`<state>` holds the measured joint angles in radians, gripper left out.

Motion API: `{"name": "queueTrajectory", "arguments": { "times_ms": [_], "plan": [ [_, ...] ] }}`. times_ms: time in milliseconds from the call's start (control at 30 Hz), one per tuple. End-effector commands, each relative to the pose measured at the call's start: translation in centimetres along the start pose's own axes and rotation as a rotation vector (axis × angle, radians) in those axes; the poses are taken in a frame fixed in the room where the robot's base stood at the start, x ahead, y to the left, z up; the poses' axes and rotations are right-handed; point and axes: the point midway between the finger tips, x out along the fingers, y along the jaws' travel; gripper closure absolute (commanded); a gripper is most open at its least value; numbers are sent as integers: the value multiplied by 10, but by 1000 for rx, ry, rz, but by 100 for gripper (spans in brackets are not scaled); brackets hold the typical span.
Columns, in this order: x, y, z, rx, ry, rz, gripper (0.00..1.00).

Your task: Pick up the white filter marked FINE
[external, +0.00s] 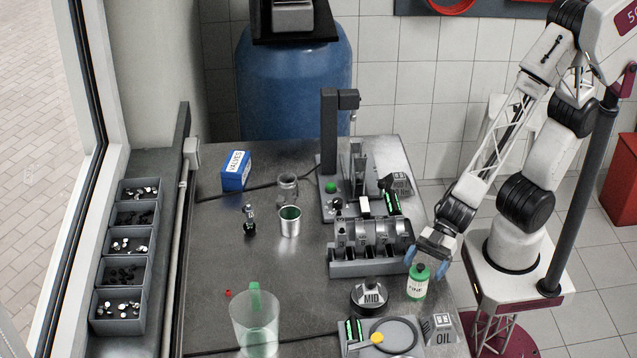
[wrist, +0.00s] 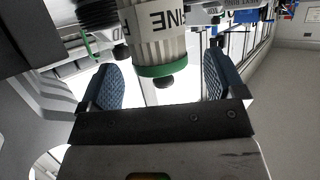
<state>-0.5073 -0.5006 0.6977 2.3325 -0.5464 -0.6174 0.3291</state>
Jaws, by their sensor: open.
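The filter marked FINE (external: 417,287) stands upright near the right edge of the bench. In the external view it looks green with a pale label. In the wrist view the filter (wrist: 155,45) is a white cylinder with dark upside-down lettering, a green band and a dark knob at its near end. My gripper (external: 431,258) is just above and beside its top in the external view. In the wrist view my gripper (wrist: 162,82) is open, with one blue-padded finger on each side of the filter's near end. I see no finger closed on it.
A dark round part marked MID (external: 371,298) stands left of the filter. A grey slotted holder (external: 370,266) is behind it. A clear jug (external: 254,322) stands further left. The bench's left middle is largely free.

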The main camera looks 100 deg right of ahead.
Motion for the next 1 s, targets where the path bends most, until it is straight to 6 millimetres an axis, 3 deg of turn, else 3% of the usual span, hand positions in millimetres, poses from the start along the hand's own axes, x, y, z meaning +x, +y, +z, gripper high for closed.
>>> {"name": "queueTrajectory", "arguments": {
  "times_ms": [300, 867, 1000],
  "plan": [
    [25, 0, 0, 0, 0, -1, 11],
    [26, 0, -1, 0, 1, 0, 11],
    [26, 0, -1, 0, 1, 0, 28]
  ]
}}
